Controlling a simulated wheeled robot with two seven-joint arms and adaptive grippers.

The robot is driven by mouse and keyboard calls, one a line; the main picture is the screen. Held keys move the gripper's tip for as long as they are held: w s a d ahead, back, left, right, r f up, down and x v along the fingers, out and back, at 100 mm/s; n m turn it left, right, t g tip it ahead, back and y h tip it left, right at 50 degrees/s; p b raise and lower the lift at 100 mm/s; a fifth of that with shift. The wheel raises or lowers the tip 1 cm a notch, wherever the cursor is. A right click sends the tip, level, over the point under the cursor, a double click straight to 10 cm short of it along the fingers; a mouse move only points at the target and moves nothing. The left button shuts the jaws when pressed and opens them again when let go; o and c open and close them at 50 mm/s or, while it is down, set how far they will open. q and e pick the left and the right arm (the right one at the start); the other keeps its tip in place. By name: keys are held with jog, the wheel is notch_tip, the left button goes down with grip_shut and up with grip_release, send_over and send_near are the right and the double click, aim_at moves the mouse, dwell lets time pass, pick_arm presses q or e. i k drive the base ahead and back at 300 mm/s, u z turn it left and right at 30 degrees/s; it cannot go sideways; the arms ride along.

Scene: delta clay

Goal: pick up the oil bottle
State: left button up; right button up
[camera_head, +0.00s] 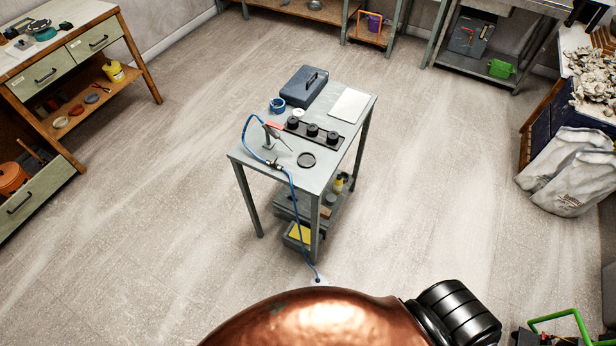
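No thing is clearly labelled as the oil bottle. A small yellowish bottle with a dark cap (339,184) stands on the lower shelf of the central metal table (240,153), near its right side and partly shaded by the tabletop. A larger yellow container (114,72) stands on the open shelf of the left workbench. I cannot tell which of the two is the oil bottle. Neither of my grippers is in view.
The central table holds a blue-grey case (304,86), a white pad (349,105), black round pieces and a blue hose (293,205) that hangs to the floor. White sacks (568,172) stand at the right. The floor around the table is clear.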

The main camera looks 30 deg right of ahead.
aim_at(338, 184)
jog(key=u, duration=0.1)
jog(key=i, duration=0.75)
jog(key=z, duration=0.5)
jog(key=i, duration=0.7)
jog(key=z, duration=0.45)
